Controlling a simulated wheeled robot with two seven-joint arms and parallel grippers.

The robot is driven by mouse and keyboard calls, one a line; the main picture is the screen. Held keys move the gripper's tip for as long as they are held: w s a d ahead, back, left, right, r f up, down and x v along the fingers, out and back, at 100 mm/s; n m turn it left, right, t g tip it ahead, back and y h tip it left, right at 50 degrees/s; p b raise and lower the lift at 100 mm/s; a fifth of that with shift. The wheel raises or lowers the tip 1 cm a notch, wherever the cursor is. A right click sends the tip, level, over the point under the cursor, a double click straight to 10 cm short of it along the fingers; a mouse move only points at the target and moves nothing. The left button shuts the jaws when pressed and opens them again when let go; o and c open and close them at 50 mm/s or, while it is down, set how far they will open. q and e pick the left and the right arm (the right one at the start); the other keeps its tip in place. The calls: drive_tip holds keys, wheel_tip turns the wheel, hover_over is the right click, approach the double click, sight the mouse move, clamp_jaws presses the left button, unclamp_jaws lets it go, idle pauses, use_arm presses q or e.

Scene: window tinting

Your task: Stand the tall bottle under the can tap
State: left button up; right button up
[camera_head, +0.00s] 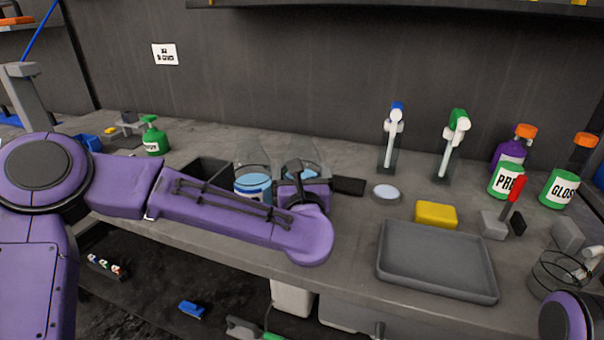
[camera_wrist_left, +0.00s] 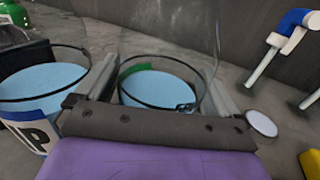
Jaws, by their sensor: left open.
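Two slim uprights with white trigger-like heads stand at the back, one blue-topped (camera_head: 395,125) and one green-topped (camera_head: 457,135). The blue-topped one also shows in the left wrist view (camera_wrist_left: 288,38). I cannot tell for certain which thing is the tall bottle or the can tap. My left gripper (camera_head: 322,172) is open; its arm crosses the counter from the left. In the left wrist view its fingers (camera_wrist_left: 163,75) spread at either side of a clear vessel with blue liquid (camera_wrist_left: 158,88). Contact cannot be told.
A second clear vessel (camera_head: 253,187) with blue liquid stands left of my gripper. A grey tray (camera_head: 438,262) and yellow block (camera_head: 436,214) lie to the right.

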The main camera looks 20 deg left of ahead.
use_arm(q)
drive_tip(key=shift+w+a, duration=0.2)
drive_tip(key=shift+w, duration=0.35)
drive_tip(key=c, duration=0.9)
drive_tip(key=shift+r, duration=0.15)
